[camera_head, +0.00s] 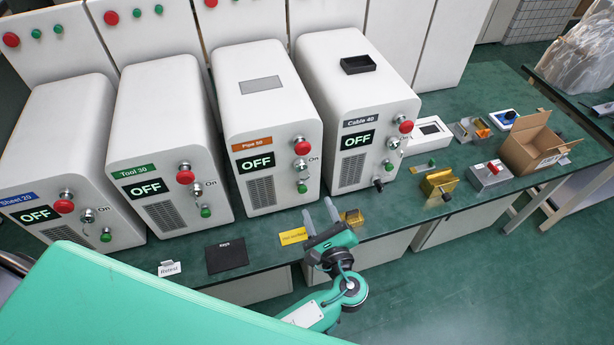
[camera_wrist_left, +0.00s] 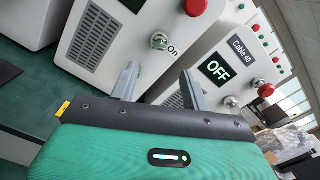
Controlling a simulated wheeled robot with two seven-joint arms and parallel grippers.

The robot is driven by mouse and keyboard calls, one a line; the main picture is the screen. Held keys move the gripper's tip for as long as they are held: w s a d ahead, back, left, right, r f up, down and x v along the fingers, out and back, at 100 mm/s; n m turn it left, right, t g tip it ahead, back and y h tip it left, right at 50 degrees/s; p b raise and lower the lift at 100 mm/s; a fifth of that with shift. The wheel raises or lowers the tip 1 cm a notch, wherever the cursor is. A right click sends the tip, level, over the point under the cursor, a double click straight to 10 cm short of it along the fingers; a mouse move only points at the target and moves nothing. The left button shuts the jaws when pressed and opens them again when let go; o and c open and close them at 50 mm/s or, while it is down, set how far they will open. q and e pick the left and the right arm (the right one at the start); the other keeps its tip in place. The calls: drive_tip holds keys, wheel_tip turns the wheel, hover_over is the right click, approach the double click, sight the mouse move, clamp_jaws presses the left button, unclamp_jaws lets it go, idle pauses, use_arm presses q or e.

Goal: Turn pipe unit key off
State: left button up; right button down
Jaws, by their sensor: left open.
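The Pipe 50 unit (camera_head: 262,95) is a white cabinet with an orange label, and its display (camera_head: 256,162) reads OFF. On its right front are a red button (camera_head: 302,147), a silver key switch (camera_head: 299,165) marked On, and a green button (camera_head: 302,187). The key switch also shows in the left wrist view (camera_wrist_left: 160,41), just beyond the fingers; its exact turn is hard to tell. My left gripper (camera_head: 320,215) is open and empty, in front of and below the Pipe unit, apart from the switch. My right gripper is out of view.
The Cable 40 unit (camera_head: 355,80) stands right of the Pipe unit, the Tool 30 unit (camera_head: 160,120) left; both displays read OFF. A black keys mat (camera_head: 227,256), a yellow card (camera_head: 293,236) and a small brass block (camera_head: 352,217) lie along the bench's front edge.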

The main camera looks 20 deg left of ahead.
sight(302, 170)
use_arm(q)
drive_tip(key=p+x, duration=0.3)
drive_tip(key=x, duration=0.6)
drive_tip(key=shift+w+a+r, duration=0.1)
drive_tip(key=shift+w+a, duration=0.4)
drive_tip(key=shift+w, duration=0.15)
drive_tip(key=c, duration=1)
